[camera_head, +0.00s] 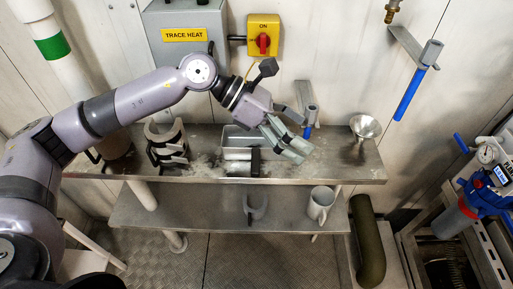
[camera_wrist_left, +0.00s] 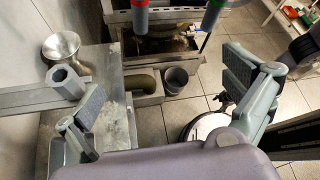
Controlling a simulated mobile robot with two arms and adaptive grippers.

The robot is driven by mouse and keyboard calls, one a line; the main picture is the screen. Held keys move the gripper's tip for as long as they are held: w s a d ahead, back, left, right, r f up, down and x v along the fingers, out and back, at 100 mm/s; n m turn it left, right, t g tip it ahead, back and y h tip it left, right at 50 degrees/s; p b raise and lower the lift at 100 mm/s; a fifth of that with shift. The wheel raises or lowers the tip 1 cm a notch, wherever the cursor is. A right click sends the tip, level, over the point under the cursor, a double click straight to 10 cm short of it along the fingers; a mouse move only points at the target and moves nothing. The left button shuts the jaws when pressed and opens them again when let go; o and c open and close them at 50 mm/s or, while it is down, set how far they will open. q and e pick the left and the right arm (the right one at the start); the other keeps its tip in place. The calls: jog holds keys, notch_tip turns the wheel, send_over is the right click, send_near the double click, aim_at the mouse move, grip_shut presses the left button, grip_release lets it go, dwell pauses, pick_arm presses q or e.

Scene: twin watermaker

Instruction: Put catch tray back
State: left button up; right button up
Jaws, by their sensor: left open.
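A shallow grey metal tray (camera_head: 236,134), which looks like the catch tray, sits on the upper steel shelf against the wall. A dark cylindrical part and a flat plate are in front of it, and my gripper hides some of its right side. My left gripper (camera_head: 290,146) is open and empty, above the shelf just to the right of the tray. In the left wrist view the two fingers (camera_wrist_left: 165,108) are wide apart with nothing between them. A grey rim that may be the tray shows at the lower left there. My right gripper is in neither view.
A bracket with a hex end and blue pipe (camera_head: 309,117) stands close behind the gripper. A funnel (camera_head: 365,127) is to the right, and curved clamps (camera_head: 167,145) to the left. A mug (camera_head: 320,204) stands on the lower shelf (camera_head: 200,213).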

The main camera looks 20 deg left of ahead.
pick_arm(q)
jog(key=w+a+f+m+y, duration=0.1)
jog(key=w+a+f+y, duration=0.15)
jog(key=a+y, duration=1)
jog(key=h+p, duration=0.4)
jog(key=h, duration=0.1)
send_near(255, 159)
jog(key=shift+t+y, duration=0.25)
jog(key=shift+t, duration=0.05)
jog(key=x, duration=0.5)
jog(key=shift+d+f+p, duration=0.3)
jog(key=shift+f+p, duration=0.1)
jog(key=x, duration=0.1)
jog(key=p+x, duration=0.1)
jog(key=x, duration=0.1)
jog(key=shift+s+d+f+p, duration=0.25)
jog(key=shift+p, duration=0.15)
jog(key=shift+w+d+f, duration=0.1)
jog(key=shift+d+f, duration=0.05)
jog(key=shift+f, duration=0.25)
jog(key=c, duration=2)
